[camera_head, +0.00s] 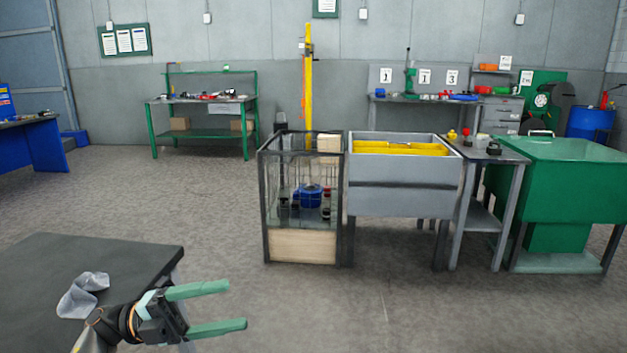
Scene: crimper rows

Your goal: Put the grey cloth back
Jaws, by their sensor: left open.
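The grey cloth (82,294) lies crumpled on the dark table (95,258) at the lower left. My left gripper (238,307) has two green fingers spread apart with nothing between them. It is to the right of the cloth, over the table's right front corner, with its fingers pointing right, away from the cloth. The cloth and the gripper look apart, and part of the table is hidden behind my left wrist. My right gripper is not in view.
A wire-sided crate (301,245) with a blue item inside stands mid-floor. Beside it are a grey bin (403,200) with yellow contents, a narrow grey table (487,152) and a green cabinet (565,185). The floor between the dark table and crate is clear.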

